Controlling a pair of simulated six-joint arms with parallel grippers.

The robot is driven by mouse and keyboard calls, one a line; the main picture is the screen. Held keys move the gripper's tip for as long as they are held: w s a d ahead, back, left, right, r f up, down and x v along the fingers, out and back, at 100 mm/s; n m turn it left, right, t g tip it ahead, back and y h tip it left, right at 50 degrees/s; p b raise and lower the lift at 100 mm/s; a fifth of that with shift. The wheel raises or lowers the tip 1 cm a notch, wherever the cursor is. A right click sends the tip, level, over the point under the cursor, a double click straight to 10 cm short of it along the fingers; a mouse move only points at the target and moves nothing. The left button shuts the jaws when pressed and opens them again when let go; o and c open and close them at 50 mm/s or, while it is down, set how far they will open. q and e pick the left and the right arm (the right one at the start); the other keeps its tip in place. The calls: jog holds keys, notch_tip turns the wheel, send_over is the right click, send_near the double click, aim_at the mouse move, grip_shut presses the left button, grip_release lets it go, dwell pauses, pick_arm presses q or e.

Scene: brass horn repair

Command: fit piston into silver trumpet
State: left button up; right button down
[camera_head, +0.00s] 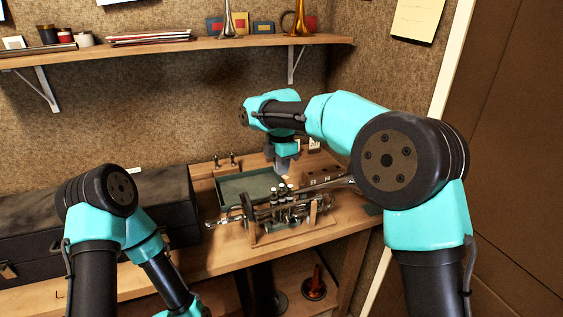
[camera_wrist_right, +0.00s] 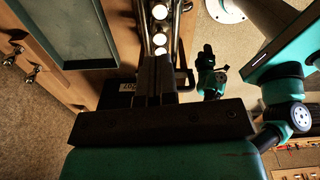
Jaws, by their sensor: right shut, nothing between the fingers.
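The silver trumpet (camera_head: 296,213) lies across a wooden stand on the bench. Its round valve caps (camera_wrist_right: 160,37) show as pale discs at the top of the right wrist view. I cannot single out a loose piston. My right gripper (camera_head: 284,171) points down just behind the trumpet, partly hidden. Its dark fingers (camera_wrist_right: 155,78) are together and empty, below the valve caps in the wrist picture. My left gripper is outside the head view. A small dark and teal arm end in the wrist view (camera_wrist_right: 208,70) is probably it, and its jaws are unclear.
A green tray (camera_head: 228,186) lies behind the trumpet, with two small upright pieces (camera_head: 232,158) near its back edge. A dark case (camera_head: 150,200) fills the bench's left. A wall shelf (camera_head: 170,48) hangs above. The bench's front edge (camera_head: 240,262) is clear.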

aim_at(282, 185)
jog(key=shift+f, duration=1.85)
jog(key=shift+f, duration=0.45)
jog(key=shift+r, duration=0.1)
jog(key=shift+r, duration=1.45)
notch_tip(282, 185, up, 17)
jog(key=shift+r, duration=0.2)
